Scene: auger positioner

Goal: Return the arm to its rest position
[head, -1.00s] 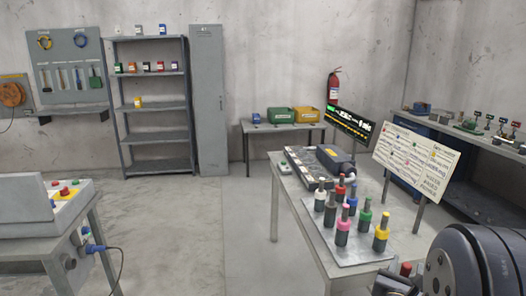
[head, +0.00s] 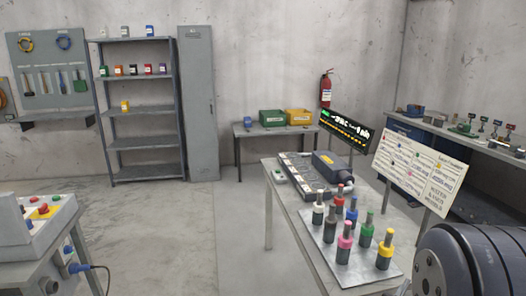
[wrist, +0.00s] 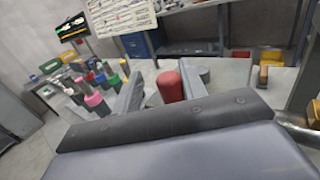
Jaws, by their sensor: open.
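My arm's dark rounded link (head: 470,265) fills the lower right corner of the head view. My gripper (wrist: 168,84) shows in the wrist view, with its grey fingers spread apart. A red rounded object (wrist: 170,86) stands in the gap between them. I cannot tell whether it touches either finger, or what it rests on. Several dark bottles with coloured collars stand on a metal plate (head: 333,258) on the table in the head view; they also appear left of the fingers in the wrist view.
A dark machine (head: 330,168) sits at the table's far end. A white printed board (head: 418,172) stands right of the table, by a workbench (head: 460,140). A control console (head: 38,222) is at left. Bare floor (head: 165,235) lies between console and table.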

